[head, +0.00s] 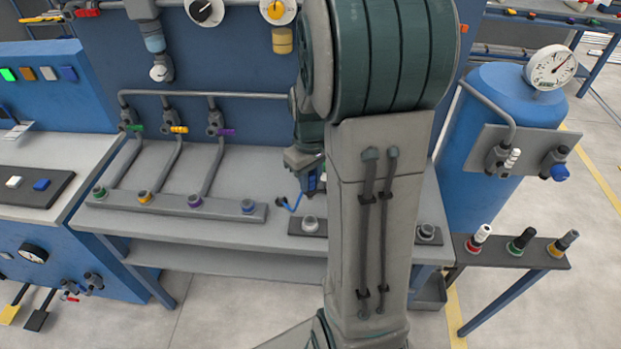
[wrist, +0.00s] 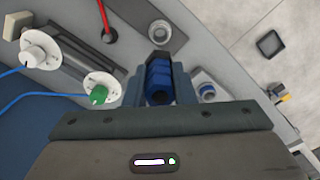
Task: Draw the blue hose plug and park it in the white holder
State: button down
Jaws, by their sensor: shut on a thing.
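My gripper (head: 307,172) is shut on the blue plug (wrist: 159,76), above the workbench beside my arm. In the wrist view the gripper's fingers (wrist: 159,90) sit on both sides of the ribbed blue body. In the head view the blue plug (head: 312,184) shows small under the gripper, and a blue hose (head: 292,206) curves nearby. A pale round holder (head: 310,223) on a dark base stands below, apart from the plug.
A grey rail (head: 222,207) with coloured rings lies left on the bench. Another round socket (head: 428,232) is at the bench's right. A side shelf (head: 500,255) holds several plugs. The wrist view shows a white knob (wrist: 38,48) and a green knob (wrist: 98,94).

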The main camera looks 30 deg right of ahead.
aim_at(310, 199)
notch_tip(310, 199, down, 8)
jog(key=b, duration=0.5)
jog(key=shift+f+b, duration=0.25)
jog(key=shift+b, duration=0.15)
jog(key=shift+f+b, duration=1.4)
jog(key=shift+f, duration=0.2)
dwell(0.5)
jog(key=c, duration=1.1)
grip_release()
jog(key=shift+r, duration=0.1)
notch_tip(310, 199, up, 14)
jog(key=shift+f, duration=0.15)
jog(key=s+a+t, duration=0.1)
jog(key=s+a, duration=0.3)
jog(key=s+a+m+t, duration=0.1)
jog(key=s+a, duration=0.3)
jog(key=s+a+m, duration=0.1)
jog(key=s+a, duration=0.3)
jog(key=shift+f+t, duration=0.35)
jog(key=shift+t, duration=0.05)
